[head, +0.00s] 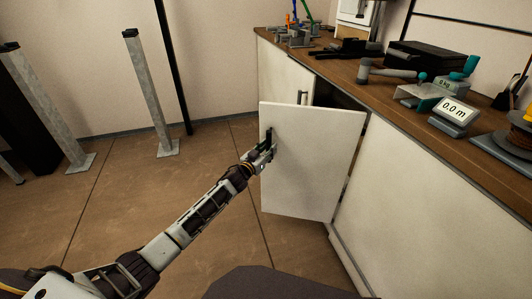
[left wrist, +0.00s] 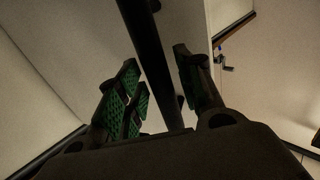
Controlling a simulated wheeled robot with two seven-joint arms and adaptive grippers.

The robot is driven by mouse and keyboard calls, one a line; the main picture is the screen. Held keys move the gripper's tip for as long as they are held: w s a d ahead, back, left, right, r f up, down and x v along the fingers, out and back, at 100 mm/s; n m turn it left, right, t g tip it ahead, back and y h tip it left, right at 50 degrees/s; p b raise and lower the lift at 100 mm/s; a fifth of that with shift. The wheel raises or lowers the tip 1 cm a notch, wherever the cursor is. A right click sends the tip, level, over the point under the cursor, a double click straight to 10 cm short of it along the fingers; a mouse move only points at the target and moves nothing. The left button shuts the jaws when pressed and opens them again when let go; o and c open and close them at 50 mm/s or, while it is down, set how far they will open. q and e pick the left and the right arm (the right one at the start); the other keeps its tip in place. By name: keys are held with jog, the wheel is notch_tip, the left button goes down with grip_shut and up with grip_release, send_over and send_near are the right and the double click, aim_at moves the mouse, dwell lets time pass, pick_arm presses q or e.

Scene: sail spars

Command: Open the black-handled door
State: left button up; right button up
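The white cabinet door (head: 305,165) stands partly open, swung out from the counter front. Its black bar handle (head: 268,137) is on the left edge of the door. My left gripper (head: 262,152) is at this handle in the head view. In the left wrist view the black handle (left wrist: 149,45) runs between the two green-padded fingers of the gripper (left wrist: 158,85). The fingers are apart, one on each side of the bar, with narrow gaps showing; contact is not clear. My right gripper is not in view.
Another cabinet door (head: 283,72) with a handle (head: 302,97) is behind the open one. The wooden counter (head: 385,98) holds a display reading 0.0 m (head: 455,110), tools and a black box (head: 428,58). Metal posts (head: 150,95) stand at left. Floor left of the door is clear.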

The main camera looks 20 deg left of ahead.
pick_arm(q)
grip_shut()
jog(key=s+d+p, duration=0.3)
jog(key=s+p, duration=0.1)
jog(key=s, duration=0.4)
jog(key=shift+s+d, duration=0.3)
jog(key=shift+s, duration=0.1)
dwell(0.4)
dwell(0.3)
jog(key=shift+s+d+p, duration=0.35)
jog(key=shift+s+d, duration=0.15)
jog(key=shift+s, duration=0.25)
jog(key=shift+s+d+p, duration=0.35)
jog(key=shift+s+d, duration=0.1)
jog(key=shift+s, duration=0.35)
jog(key=shift+s+d+p, duration=0.35)
jog(key=shift+s+d, duration=0.15)
jog(key=shift+s, duration=0.25)
jog(key=shift+o, duration=1.7)
grip_release()
jog(key=shift+a, duration=0.1)
